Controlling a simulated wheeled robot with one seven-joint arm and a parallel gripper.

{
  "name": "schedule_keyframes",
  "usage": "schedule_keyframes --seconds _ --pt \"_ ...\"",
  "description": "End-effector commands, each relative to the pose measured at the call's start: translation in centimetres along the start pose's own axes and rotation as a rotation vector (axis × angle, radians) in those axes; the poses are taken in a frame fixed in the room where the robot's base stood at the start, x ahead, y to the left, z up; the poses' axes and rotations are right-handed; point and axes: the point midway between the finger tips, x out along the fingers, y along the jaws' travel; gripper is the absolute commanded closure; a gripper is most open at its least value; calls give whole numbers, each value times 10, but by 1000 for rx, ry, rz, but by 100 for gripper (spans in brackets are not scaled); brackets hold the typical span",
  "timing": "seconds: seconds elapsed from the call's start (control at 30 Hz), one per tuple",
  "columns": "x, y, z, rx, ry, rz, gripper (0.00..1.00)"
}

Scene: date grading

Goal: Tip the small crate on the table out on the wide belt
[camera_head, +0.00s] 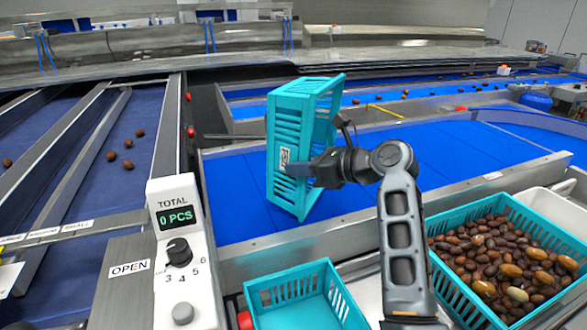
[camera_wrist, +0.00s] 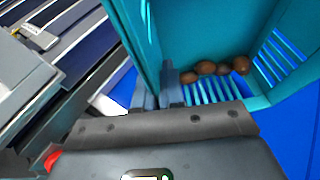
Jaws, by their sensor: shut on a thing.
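The small teal crate (camera_head: 283,147) is in the air over the wide blue belt (camera_head: 450,148), turned up on its side with its open face to the right and away. My gripper (camera_head: 303,168) is shut on the crate's wall. In the wrist view the gripper fingers (camera_wrist: 170,88) pinch the wall of the crate (camera_wrist: 200,32). Several brown dates (camera_wrist: 205,68) lie inside, gathered along its slatted side. The visible part of the wide belt in front of the crate is bare. The head view hides the crate's inside.
A teal crate full of dates (camera_head: 437,268) stands at the lower right. Another teal crate (camera_head: 262,308), with no dates visible in it, stands at bottom centre. A control post (camera_head: 172,235) reads 0 PCS. Sorting lanes (camera_head: 100,185) with a few dates are at left.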

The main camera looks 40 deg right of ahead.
Motion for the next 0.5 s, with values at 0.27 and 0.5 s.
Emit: schedule_keyframes --seconds 0.27,0.5 --pt "-12 -2 -6 9 -89 2 100" --pt "-23 -4 -11 17 -163 5 100"
